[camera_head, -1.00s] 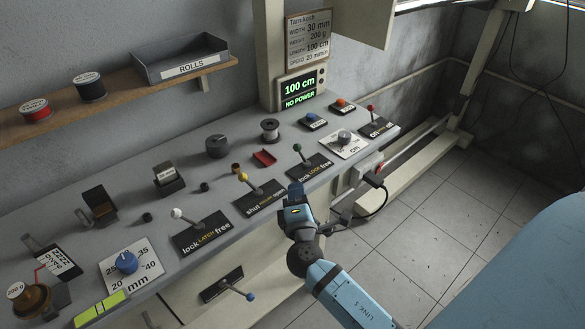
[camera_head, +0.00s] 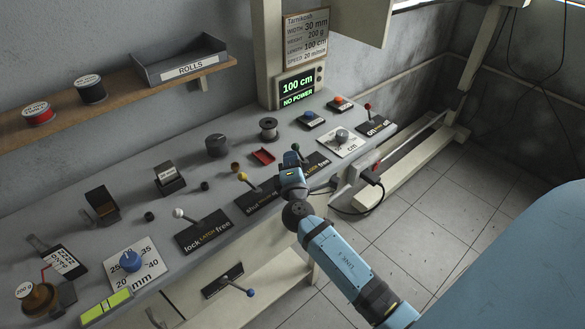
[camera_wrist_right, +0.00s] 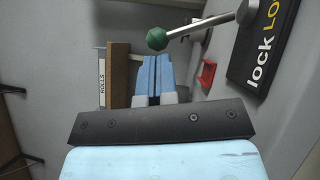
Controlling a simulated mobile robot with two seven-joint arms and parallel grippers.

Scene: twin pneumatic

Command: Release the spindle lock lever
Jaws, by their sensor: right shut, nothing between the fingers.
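The spindle lock lever has a green knob (camera_head: 295,147) on a thin rod, over a black plate (camera_head: 319,163) lettered with "free" and partly hidden by my arm. In the right wrist view the green knob (camera_wrist_right: 157,38) shows just beyond my fingertips, its rod running right to the pivot beside the plate reading "lock LO..." (camera_wrist_right: 262,50). My right gripper (camera_head: 291,159) is shut and empty, close to the knob. Its blue fingers (camera_wrist_right: 155,60) lie together below the knob in the wrist view; whether they touch it I cannot tell. My left gripper is out of view.
A yellow-knobbed lever (camera_head: 243,177) and a white-knobbed latch lever (camera_head: 179,213) stand to the left along the bench. A small red tray (camera_head: 263,156) lies behind. The display (camera_head: 298,90) reads "100 cm" and "NO POWER". Open floor (camera_head: 420,225) is at the right.

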